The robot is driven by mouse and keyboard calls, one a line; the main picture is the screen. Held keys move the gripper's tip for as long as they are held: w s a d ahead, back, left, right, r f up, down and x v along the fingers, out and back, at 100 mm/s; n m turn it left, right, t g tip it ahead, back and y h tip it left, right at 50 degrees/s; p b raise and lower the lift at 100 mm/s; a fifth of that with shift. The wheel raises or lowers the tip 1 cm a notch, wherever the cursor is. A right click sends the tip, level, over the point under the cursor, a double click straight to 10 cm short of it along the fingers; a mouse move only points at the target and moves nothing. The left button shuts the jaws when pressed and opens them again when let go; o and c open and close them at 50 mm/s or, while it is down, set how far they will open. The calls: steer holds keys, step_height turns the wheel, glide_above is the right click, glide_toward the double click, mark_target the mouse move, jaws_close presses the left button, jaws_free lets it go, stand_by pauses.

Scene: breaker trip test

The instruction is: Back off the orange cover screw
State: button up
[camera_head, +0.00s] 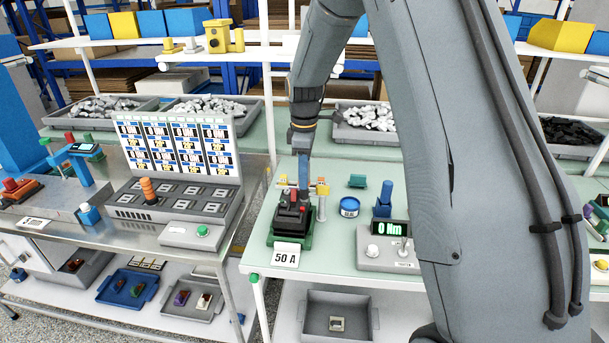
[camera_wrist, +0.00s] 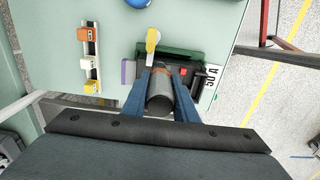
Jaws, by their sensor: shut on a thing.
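A black breaker (camera_head: 291,216) with red parts sits in a green holder (camera_head: 277,241) behind a "50 A" card. In the wrist view the breaker (camera_wrist: 188,80) lies ahead of my gripper. My gripper (camera_head: 303,193) points down at it from above, its blue fingers at the breaker's top. In the wrist view my gripper (camera_wrist: 161,76) has one finger on each side of a dark grey cylinder (camera_wrist: 160,97). An orange part, seemingly the cover screw (camera_wrist: 160,68), shows as a thin arc at the fingertips. The cylinder and fingers hide most of it.
A rail with orange, white and yellow blocks (camera_wrist: 89,62) stands close beside the breaker. Right of the breaker are a blue round container (camera_head: 349,207) and a torque unit reading "0 Nm" (camera_head: 383,254).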

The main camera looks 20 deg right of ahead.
steer(key=shift+r+p, duration=1.9)
steer(key=shift+r, duration=1.1)
